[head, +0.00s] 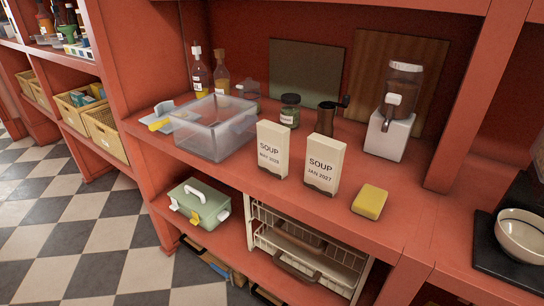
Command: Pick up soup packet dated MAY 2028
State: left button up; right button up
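The soup packet marked MAY 2028 (272,150) stands upright on the red shelf, near its front edge, in the middle of the head view. A similar cream packet marked JAN 2027 (324,164) stands upright just to its right, with a small gap between them. Both have dark printed fronts facing me. Neither of my grippers shows in this view.
A clear plastic bin (213,127) stands left of the packets. A yellow sponge-like block (370,201) lies to the right, and a white dispenser (389,136) stands back right. Shelf front is clear.

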aim_at(273, 138)
jog(key=k, duration=0.35)
jog(key=u, duration=0.85)
jog(key=i, duration=0.8)
jog(key=z, duration=0.2)
